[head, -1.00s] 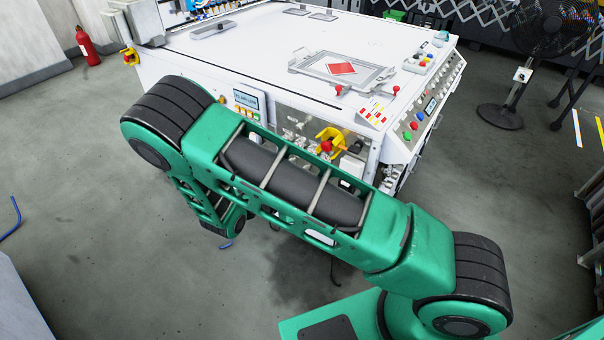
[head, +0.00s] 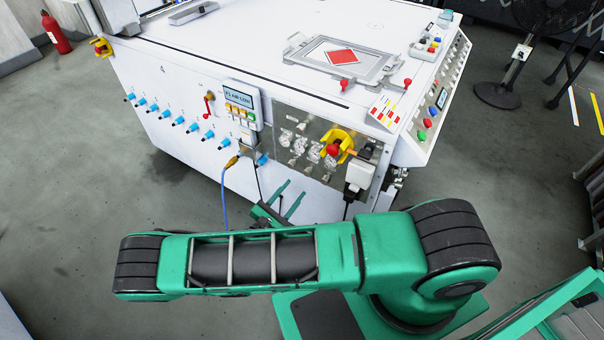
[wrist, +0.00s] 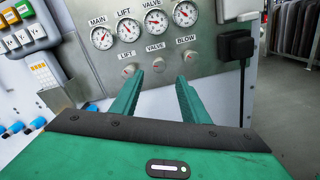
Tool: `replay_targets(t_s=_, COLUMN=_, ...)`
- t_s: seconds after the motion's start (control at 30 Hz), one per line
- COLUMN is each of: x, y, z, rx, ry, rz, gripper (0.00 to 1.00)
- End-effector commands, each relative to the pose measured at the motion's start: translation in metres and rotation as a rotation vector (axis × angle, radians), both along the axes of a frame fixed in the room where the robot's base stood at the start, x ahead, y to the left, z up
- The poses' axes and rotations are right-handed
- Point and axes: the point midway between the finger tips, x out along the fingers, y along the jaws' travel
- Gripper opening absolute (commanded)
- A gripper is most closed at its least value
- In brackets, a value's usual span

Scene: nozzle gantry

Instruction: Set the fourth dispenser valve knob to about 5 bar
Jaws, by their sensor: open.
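In the wrist view a grey panel (wrist: 228,75) carries a row of round gauges; readable labels are MAIN, LIFT and VALVE. The VALVE gauge (wrist: 156,22) has a red needle; its reading is too small to tell. Below are small knobs: LIFT (wrist: 128,70), VALVE (wrist: 158,64) and BLOW (wrist: 189,55). My gripper (wrist: 160,77) is open and empty, its green fingers pointing at the panel. The VALVE knob shows between and just beyond the fingertips, without visible contact. In the head view my gripper (head: 294,188) is below and in front of the gauge panel (head: 285,118).
A row of blue-tipped fittings (head: 179,121) runs along the white machine's side, with a blue cable (head: 224,192). A black plug (wrist: 236,45) hangs beside the panel.

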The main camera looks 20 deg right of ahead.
Motion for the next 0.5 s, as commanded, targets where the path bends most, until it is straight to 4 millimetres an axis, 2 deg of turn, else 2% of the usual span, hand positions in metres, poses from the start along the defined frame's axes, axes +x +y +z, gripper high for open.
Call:
replay_targets(t_s=0.3, x=0.032, y=-0.042, z=0.0, rx=0.0, ry=0.0, rz=0.003, gripper=0.41)
replay_targets(t_s=0.5, x=0.047, y=-0.059, z=0.0, rx=0.001, ry=-0.001, rz=0.007, gripper=0.41)
